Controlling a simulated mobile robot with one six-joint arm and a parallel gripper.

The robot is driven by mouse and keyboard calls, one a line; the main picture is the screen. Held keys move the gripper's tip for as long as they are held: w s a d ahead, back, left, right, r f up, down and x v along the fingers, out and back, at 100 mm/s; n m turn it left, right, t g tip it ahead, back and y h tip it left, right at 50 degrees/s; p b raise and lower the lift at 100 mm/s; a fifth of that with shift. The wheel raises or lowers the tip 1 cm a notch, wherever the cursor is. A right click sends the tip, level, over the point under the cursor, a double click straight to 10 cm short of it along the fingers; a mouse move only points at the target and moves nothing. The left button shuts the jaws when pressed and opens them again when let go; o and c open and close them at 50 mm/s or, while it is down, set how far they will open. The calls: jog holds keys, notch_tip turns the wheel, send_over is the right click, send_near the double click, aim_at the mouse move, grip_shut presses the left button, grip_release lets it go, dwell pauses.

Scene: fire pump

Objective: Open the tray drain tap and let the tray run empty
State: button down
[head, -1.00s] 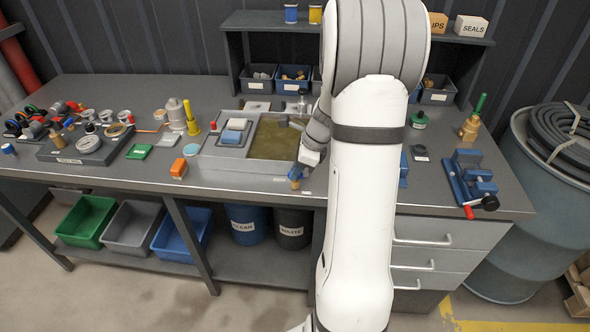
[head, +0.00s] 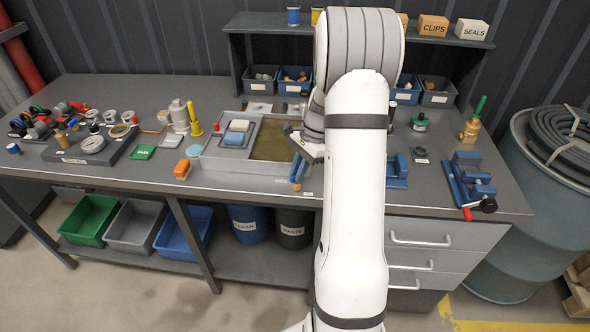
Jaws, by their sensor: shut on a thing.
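The grey wash tray (head: 240,170) stands at the bench's front edge, with murky olive-brown liquid (head: 268,143) in its right part. My gripper (head: 297,174) points down at the tray's front right corner. It is shut on the drain tap (head: 296,183), of which only a small brass and blue patch shows between and below the fingers. My arm and wrist hide the tray's right end and most of the tap. Whether liquid runs from the tap cannot be seen.
A black bin labelled WASTE (head: 294,228) and a blue bin labelled CLEAN (head: 248,222) stand under the bench. A blue vise (head: 468,180) sits at the right.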

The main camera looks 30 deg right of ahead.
jog(key=n, duration=0.1)
jog(key=n+g, duration=0.1)
jog(key=n, duration=0.2)
jog(key=shift+w+d+r+n+g+h, duration=0.1)
jog(key=shift+w+r+n+g+h, duration=0.05)
jog(key=shift+w+n+g+h, duration=0.2)
jog(key=n+g+h, duration=0.1)
jog(key=n, duration=0.3)
jog(key=shift+n+p, duration=0.3)
jog(key=shift+n, duration=0.05)
jog(key=shift+h, duration=0.25)
jog(key=c, duration=1.5)
grip_release()
jog(key=shift+o, duration=0.2)
